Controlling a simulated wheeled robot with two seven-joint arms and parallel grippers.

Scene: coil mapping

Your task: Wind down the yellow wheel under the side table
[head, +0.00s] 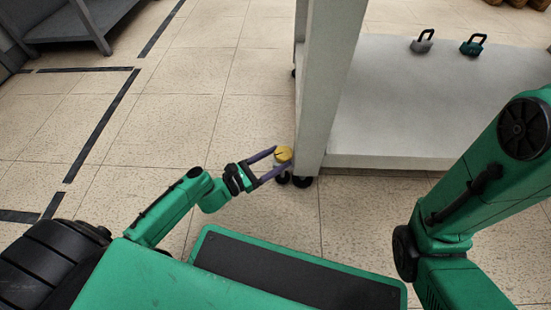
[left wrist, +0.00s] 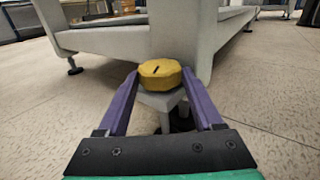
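The yellow wheel (head: 283,154) is a small round knob with a dark line on its top, low at the near corner leg of the side table (head: 332,70). It also shows in the left wrist view (left wrist: 160,74), on a grey bracket above dark casters. My left gripper (head: 271,163) reaches it with its purple fingers apart, one on each side of the wheel. In the left wrist view the fingertips (left wrist: 160,80) flank the wheel; I cannot tell whether they touch it. My right gripper is out of view; only my right arm shows.
The table's lower shelf (head: 380,110) carries a grey kettlebell (head: 422,44) and a green kettlebell (head: 472,47). A dark caster (head: 302,182) stands under the leg. Tiled floor with dark tape lines is open to the left. Another grey rack (head: 75,25) stands at the far left.

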